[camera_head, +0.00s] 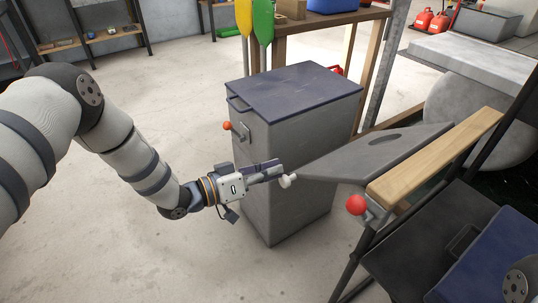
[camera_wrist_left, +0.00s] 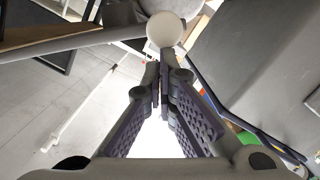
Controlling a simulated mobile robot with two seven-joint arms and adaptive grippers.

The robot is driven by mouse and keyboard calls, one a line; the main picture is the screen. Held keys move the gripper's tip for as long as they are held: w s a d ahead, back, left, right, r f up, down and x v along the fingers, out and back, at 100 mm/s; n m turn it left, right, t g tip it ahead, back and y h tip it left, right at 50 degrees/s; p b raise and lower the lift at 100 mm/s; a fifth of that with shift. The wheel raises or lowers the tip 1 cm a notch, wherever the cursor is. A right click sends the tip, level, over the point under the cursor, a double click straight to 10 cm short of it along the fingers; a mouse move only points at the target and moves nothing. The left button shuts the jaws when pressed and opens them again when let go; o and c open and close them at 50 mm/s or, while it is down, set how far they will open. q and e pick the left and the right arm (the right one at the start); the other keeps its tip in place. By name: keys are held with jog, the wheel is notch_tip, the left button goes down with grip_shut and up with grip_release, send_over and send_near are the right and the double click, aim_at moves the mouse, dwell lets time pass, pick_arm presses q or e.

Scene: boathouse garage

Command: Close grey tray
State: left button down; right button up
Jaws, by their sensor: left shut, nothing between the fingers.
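The grey tray (camera_head: 385,152) is a flat grey panel with an oval slot. It sticks out to the left beside a wooden bar, in front of a grey cabinet. A white round knob (camera_head: 288,181) sits at its near left tip and also shows in the left wrist view (camera_wrist_left: 166,29). My left gripper (camera_head: 280,171) is shut and empty, its fingertips right at the knob. In the left wrist view the closed fingers (camera_wrist_left: 161,78) point at the knob; I cannot tell whether they touch it. My right gripper is not in view.
The grey cabinet (camera_head: 290,160) with a dark lid (camera_head: 295,88) and an orange knob (camera_head: 227,126) stands behind my left gripper. A wooden bar (camera_head: 436,158) and a red knob (camera_head: 356,205) are at the right. The concrete floor at left is clear.

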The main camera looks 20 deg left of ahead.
pick_arm(q)
jog(key=s+d+f+n+h+b, duration=0.1)
jog(key=s+d+f+n+b, duration=0.6)
jog(key=s+d+f+n, duration=0.2)
jog(key=d+f, duration=0.2)
jog(key=d, duration=0.1)
jog(key=shift+s+n, duration=0.2)
jog(key=shift+n, duration=0.1)
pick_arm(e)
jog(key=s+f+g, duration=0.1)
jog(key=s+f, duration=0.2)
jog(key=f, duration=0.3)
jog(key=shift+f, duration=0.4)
pick_arm(q)
jog(key=shift+w, duration=0.1)
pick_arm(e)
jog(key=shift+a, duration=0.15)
